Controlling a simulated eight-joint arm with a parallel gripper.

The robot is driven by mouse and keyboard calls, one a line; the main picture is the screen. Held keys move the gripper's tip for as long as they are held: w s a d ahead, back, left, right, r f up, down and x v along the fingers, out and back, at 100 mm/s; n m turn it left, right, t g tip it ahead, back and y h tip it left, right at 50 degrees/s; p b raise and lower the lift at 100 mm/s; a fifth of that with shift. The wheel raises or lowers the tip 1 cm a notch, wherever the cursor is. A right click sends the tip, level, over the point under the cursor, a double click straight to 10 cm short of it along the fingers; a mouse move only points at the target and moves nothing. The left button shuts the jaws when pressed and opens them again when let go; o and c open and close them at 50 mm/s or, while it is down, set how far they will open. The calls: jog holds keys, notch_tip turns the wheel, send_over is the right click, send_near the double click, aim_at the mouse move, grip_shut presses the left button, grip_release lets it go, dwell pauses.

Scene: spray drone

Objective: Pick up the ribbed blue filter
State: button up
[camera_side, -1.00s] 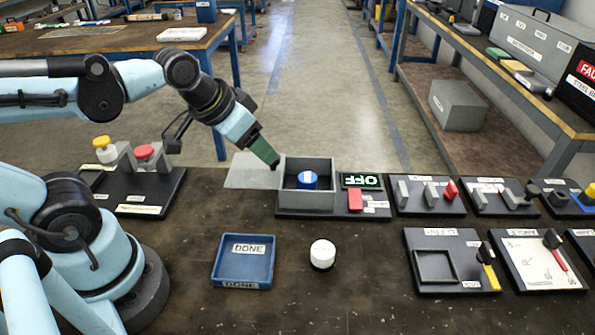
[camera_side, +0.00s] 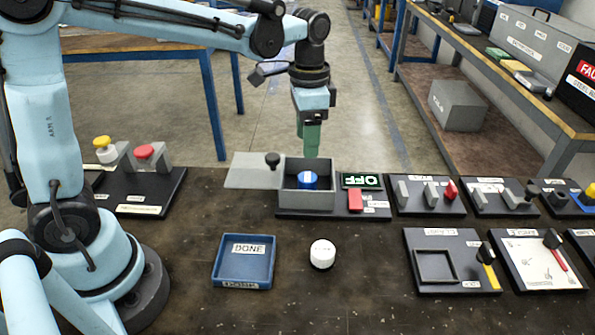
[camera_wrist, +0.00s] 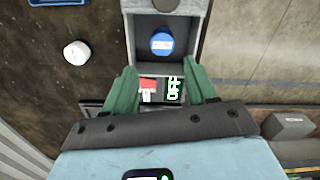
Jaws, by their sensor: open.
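The blue filter (camera_side: 307,180) sits inside an open grey box (camera_side: 318,207) on a black base. Its ribs are too small to make out. In the wrist view the filter (camera_wrist: 162,44) shows from above with a white label on top, inside the grey box (camera_wrist: 131,40). My gripper (camera_side: 309,152) points down above the back part of the box, with its green fingers apart from the filter. In the wrist view the gripper (camera_wrist: 163,78) is open and empty, its fingers spread either side, with the filter beyond the tips.
A grey lid with a black knob (camera_side: 272,159) lies left of the box. An OFF sign (camera_side: 361,181) and red switch (camera_side: 355,200) stand right of it. A blue DONE tray (camera_side: 243,284) and a white round object (camera_side: 322,254) are in front. Fixture panels fill the right.

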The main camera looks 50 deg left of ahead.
aim_at(308, 177)
notch_tip(308, 177, down, 6)
jog(key=shift+w+f, duration=0.15)
jog(key=shift+f, duration=1.2)
jog(key=shift+w+f, duration=0.15)
jog(key=shift+f, duration=1.15)
jog(key=c, duration=0.9)
jog(key=shift+r, duration=0.1)
